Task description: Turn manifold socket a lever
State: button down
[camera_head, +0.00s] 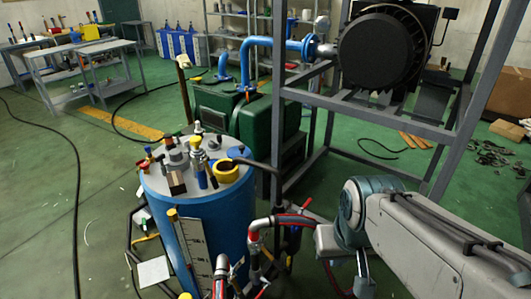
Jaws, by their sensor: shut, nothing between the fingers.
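The manifold shows as dark and silver pipework (262,240) with red parts, low in the middle in front of the blue drum. A small red lever-like piece (305,205) stands at its right side. I cannot tell which lever belongs to socket a. My arm reaches in from the right, and my gripper (326,241) is at its end, just right of the pipework. It looks shut and empty. Its fingertips are small and partly lost against the dark pipes, so I cannot tell whether they touch a lever.
A blue drum (188,240) with bottles and tools on its lid stands left of the pipework. A grey steel frame (360,97) carrying a large black machine (383,52) rises behind my arm. Green pump housings (215,103) stand behind the drum. Open green floor lies at left.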

aim_at(278, 266)
jog(key=k, duration=0.95)
jog(key=u, duration=0.65)
jog(key=i, duration=1.1)
jog(key=z, duration=0.8)
